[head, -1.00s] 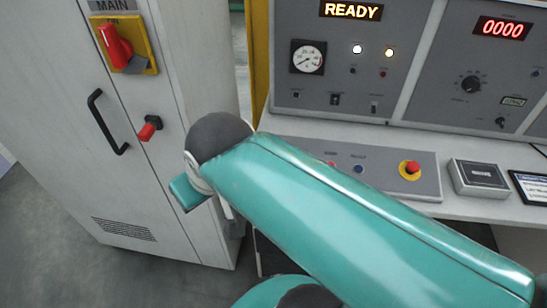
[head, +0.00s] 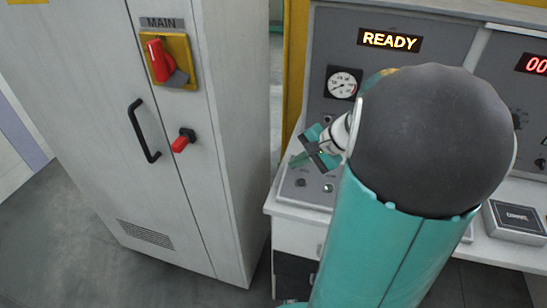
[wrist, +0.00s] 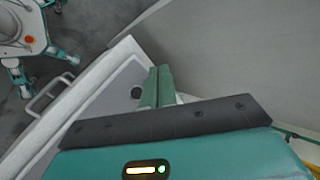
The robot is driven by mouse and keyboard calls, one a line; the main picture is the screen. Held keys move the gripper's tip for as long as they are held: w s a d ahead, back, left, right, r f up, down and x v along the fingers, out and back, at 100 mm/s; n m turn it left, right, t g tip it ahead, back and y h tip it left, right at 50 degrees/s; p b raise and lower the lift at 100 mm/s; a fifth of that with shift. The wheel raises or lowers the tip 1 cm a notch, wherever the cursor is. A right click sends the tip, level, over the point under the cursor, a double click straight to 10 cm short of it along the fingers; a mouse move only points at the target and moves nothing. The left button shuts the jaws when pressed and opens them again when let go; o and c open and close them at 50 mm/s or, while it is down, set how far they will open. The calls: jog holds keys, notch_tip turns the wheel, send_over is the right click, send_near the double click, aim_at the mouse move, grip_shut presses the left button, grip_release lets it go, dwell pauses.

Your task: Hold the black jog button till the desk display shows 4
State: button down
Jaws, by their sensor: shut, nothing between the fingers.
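In the head view my gripper (head: 303,160) hangs above the left end of the desk's control panel, with its teal fingers together and empty.
A lit READY sign (head: 390,39) and a gauge (head: 343,82) are on the upright console. A grey cabinet (head: 200,160) with a red main switch (head: 160,60) and a black handle (head: 142,130) stands left. My arm hides the middle of the desk.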

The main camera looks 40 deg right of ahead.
aim_at(301, 182)
jog(key=d, duration=0.1)
jog(key=d+m, duration=0.1)
jog(key=shift+s+d+f+t, duration=0.15)
jog(key=shift+d+f+t, duration=0.15)
jog(key=shift+f+t, duration=0.1)
jog(key=shift+w+d+f, duration=0.25)
jog(key=shift+d+f, duration=0.05)
jog(key=shift+f, duration=1.1)
jog(key=shift+w+d+f, duration=0.25)
jog(key=shift+d+f, duration=0.1)
jog(key=shift+f, duration=1.05)
jog(key=shift+w+d+f, duration=0.25)
jog(key=shift+d+f, duration=0.05)
jog(key=shift+f, duration=1.1)
jog(key=shift+d+f, duration=0.1)
jog(key=shift+f, duration=0.3)
